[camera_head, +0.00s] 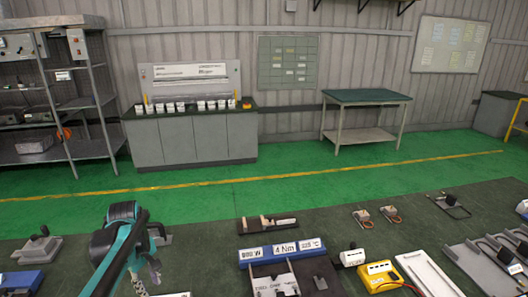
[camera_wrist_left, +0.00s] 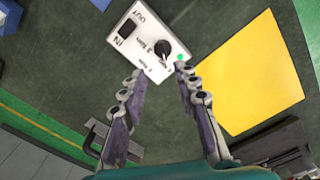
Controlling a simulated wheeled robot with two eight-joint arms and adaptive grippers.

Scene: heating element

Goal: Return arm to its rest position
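My left arm (camera_head: 118,240), teal with dark joints, reaches in from the lower left over the dark table in the head view. My left gripper (camera_wrist_left: 160,82) is open in the left wrist view, its two fingers apart with nothing held between them. A white control box (camera_wrist_left: 150,42) with a black knob, a dark switch, "IN" and "OUT" labels and a small green light lies just beyond the fingertips. I cannot tell whether the fingertips touch it. My right gripper is in neither view.
A yellow panel (camera_wrist_left: 250,75) lies right of the left gripper. On the table are a blue labelled block (camera_head: 282,250), a yellow meter (camera_head: 380,276) and several small fixtures to the right. A shelf rack (camera_head: 75,100) and a grey cabinet (camera_head: 190,140) stand beyond the green floor.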

